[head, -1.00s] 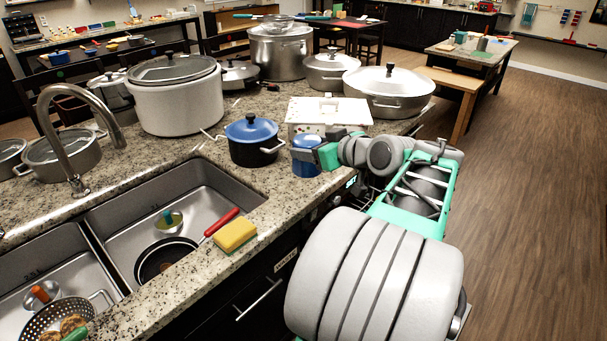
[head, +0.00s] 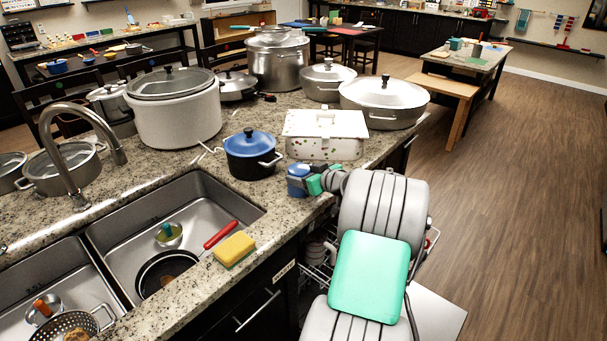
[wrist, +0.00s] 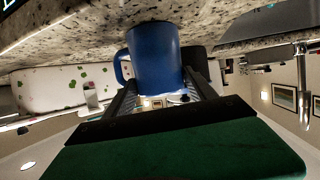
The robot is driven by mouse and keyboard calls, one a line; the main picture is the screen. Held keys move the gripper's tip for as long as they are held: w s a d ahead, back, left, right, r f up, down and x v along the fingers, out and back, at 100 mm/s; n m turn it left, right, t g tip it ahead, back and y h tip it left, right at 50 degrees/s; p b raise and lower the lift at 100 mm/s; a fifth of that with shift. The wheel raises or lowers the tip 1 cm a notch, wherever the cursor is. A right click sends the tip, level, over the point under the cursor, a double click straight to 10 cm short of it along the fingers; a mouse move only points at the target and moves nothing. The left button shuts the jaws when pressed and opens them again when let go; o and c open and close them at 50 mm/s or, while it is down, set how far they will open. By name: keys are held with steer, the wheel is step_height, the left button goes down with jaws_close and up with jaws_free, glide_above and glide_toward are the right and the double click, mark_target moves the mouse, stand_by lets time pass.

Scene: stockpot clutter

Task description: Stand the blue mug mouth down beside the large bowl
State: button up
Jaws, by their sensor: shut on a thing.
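The blue mug (head: 297,186) is at the counter's front edge, beside the white speckled box. My gripper (head: 316,181) is shut on it from the right. In the wrist view, the mug (wrist: 158,58) sits between the two fingers of my gripper (wrist: 160,98), with its handle at the left. That view is upside down, with the counter at the top. The mug's lower end is close to the counter; I cannot tell if it touches. Its mouth is not clearly visible. I cannot make out a large bowl in either view.
A dark blue-lidded pot (head: 250,155) stands left of the mug, and the white speckled box (head: 325,137) behind it. A large lidded pan (head: 384,101) is farther back. A yellow sponge (head: 234,249) lies by the sink (head: 190,215). An open dishwasher rack (head: 318,262) shows below the counter.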

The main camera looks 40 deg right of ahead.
steer(key=shift+f, duration=0.1)
steer(key=o, duration=1.7)
steer(key=shift+c, duration=0.2)
steer(key=b+v, duration=0.2)
steer(key=v, duration=1)
